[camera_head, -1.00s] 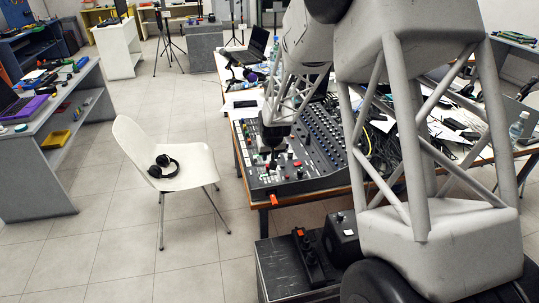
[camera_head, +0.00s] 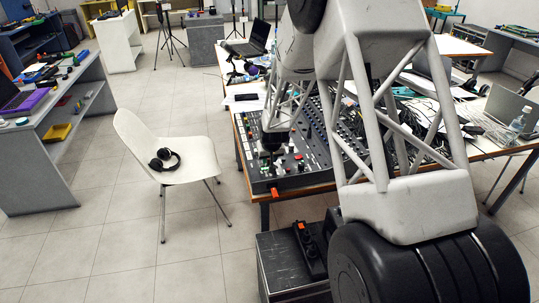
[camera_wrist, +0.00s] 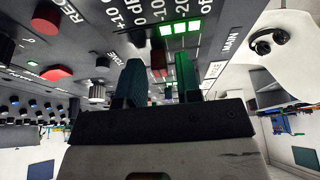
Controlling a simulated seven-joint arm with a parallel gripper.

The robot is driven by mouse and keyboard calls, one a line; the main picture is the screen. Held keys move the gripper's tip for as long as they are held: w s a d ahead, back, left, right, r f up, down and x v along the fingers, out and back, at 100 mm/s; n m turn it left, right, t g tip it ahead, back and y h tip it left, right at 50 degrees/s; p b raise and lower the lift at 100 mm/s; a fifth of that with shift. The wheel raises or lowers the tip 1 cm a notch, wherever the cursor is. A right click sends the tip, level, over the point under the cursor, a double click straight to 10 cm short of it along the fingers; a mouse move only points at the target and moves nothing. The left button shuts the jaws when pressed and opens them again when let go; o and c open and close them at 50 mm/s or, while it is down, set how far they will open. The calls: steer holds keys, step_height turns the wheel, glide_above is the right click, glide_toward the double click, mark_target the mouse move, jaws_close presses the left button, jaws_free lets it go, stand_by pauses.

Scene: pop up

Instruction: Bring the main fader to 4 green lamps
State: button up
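The mixing desk (camera_head: 318,165) lies on the wooden table, with many knobs and coloured buttons. In the wrist view, green lamps (camera_wrist: 181,28) are lit on its panel beside a printed scale; I make out three. The word MAIN (camera_wrist: 231,40) is printed to their right. My gripper (camera_wrist: 160,62) has its two fingers apart over the panel, below the lamps in that picture. In the head view my gripper (camera_head: 271,147) is a dark shape over the desk's left part.
Red buttons (camera_wrist: 55,73) and a pale knob (camera_wrist: 97,92) stand left of the fingers. A white chair (camera_head: 188,155) with headphones (camera_head: 164,160) is left of the table. Cables (camera_head: 400,142) and a laptop (camera_head: 497,108) lie to the right.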

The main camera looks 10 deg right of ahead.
steer(key=shift+w+f, duration=0.1)
steer(key=shift+f, duration=0.2)
jaws_close()
steer(key=shift+d+r, duration=0.1)
steer(key=shift+d, duration=0.15)
steer(key=shift+o, duration=1.1)
jaws_free()
steer(key=shift+r, duration=0.1)
steer(key=shift+v, duration=3.35)
steer(key=shift+s+r, duration=0.2)
steer(key=shift+r, duration=0.15)
